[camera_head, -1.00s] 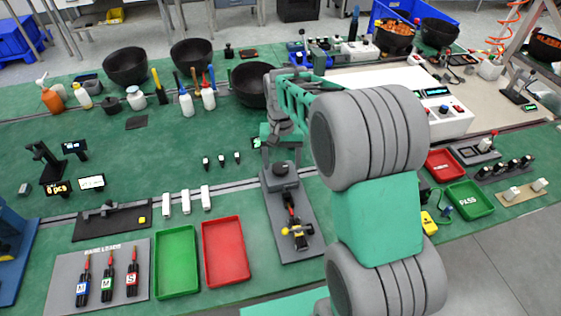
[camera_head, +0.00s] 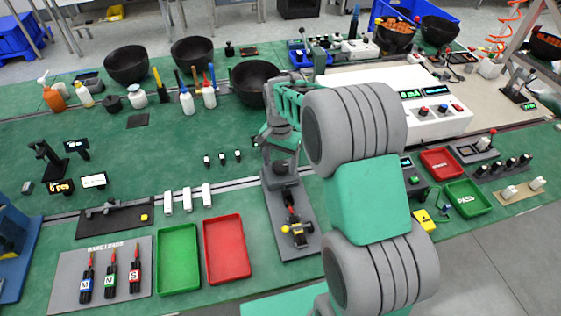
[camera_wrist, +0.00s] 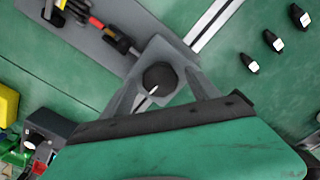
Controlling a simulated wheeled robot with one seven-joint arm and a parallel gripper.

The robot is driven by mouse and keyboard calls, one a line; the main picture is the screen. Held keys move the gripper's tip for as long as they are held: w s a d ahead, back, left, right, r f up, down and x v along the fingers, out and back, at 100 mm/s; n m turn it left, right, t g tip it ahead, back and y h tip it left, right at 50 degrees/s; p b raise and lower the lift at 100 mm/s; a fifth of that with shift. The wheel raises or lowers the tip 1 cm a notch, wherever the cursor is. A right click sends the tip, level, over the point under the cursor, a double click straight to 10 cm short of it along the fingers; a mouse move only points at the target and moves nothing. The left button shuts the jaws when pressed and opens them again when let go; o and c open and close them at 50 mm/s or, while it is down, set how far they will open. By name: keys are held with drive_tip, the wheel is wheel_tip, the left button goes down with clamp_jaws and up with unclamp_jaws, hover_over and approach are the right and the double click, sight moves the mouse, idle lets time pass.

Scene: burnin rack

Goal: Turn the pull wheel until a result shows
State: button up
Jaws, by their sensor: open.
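A grey fixture plate (camera_head: 276,220) lies in front of my arm, with a dark round knob, likely the pull wheel (camera_head: 281,168), on its far end. A red, yellow and black lead or clamp piece (camera_head: 296,228) sits at its near end. In the wrist view the dark wheel (camera_wrist: 158,80) stands on a grey block between the fingers of my gripper (camera_wrist: 160,66). The gripper is open around the wheel; contact cannot be told. Small displays (camera_head: 93,181) stand at the left, too small to read fully. My arm hides part of the bench.
A red tray (camera_head: 208,222) and a green tray (camera_head: 160,262) lie left of the fixture. Several leads lie on a grey board (camera_head: 68,290). White blocks (camera_head: 186,196) and small black pieces (camera_head: 222,158) are nearby. A dark bowl (camera_head: 234,83) stands behind.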

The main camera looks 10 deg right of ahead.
drive_tip(key=c, duration=1.4)
drive_tip(key=shift+o, duration=0.2)
drive_tip(key=m, duration=0.3)
drive_tip(key=shift+m+b, duration=0.3)
drive_tip(key=shift+b, duration=0.1)
drive_tip(key=m, duration=0.3)
drive_tip(key=shift+w+m+b, duration=0.1)
drive_tip(key=shift+m+b, duration=0.2)
drive_tip(key=m, duration=0.3)
drive_tip(key=shift+m, duration=0.3)
drive_tip(key=shift+m+b, duration=0.45)
drive_tip(key=shift+m, duration=1.75)
